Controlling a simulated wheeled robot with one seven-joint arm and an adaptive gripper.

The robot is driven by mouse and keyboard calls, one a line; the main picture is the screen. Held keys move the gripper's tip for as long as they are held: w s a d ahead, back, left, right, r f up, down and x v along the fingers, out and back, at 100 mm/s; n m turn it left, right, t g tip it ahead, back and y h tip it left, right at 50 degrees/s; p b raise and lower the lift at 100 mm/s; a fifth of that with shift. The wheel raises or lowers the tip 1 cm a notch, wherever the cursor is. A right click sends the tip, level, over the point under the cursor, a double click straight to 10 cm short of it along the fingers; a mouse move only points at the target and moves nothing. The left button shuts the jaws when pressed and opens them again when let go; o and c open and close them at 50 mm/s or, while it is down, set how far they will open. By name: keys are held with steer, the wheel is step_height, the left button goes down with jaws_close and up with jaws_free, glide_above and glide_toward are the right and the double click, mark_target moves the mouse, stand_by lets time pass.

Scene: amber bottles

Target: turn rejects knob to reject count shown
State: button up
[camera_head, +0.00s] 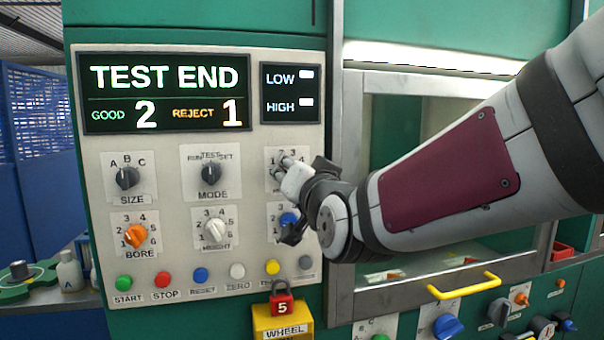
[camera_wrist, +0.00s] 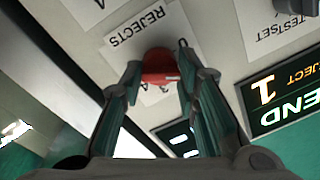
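The panel display (camera_head: 164,94) reads TEST END, GOOD 2 and REJECT 1. In the wrist view, which is turned nearly upside down, a red knob (camera_wrist: 160,64) sits on a white plate labelled REJECTS (camera_wrist: 122,43). My gripper (camera_wrist: 160,62) has one fingertip on each side of this knob, with almost no gap showing, and looks shut on it. In the head view my gripper (camera_head: 286,167) is at the upper right dial plate and hides its knob. Dial digits show around it, but the knob's setting cannot be read.
Push buttons line the panel's bottom. A red padlock (camera_head: 282,302) hangs below. A yellow handle (camera_head: 464,287) is at right.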

steer(key=o, duration=0.4)
steer(key=shift+c, duration=0.2)
steer(key=v, duration=1.2)
steer(key=s+d+f+n+g+h, duration=0.2)
steer(key=s+d+f+g+h, duration=0.3)
steer(key=d+f, duration=0.45)
steer(key=s+d+f+g, duration=0.3)
steer(key=s+d+f, duration=0.1)
steer(key=s, duration=0.2)
steer(key=s+d+f+g+h, duration=0.1)
steer(key=s+d+f+g, duration=0.3)
steer(key=s, duration=0.3)
steer(key=shift+s+d+g, duration=0.2)
steer(key=shift+d+g, duration=0.1)
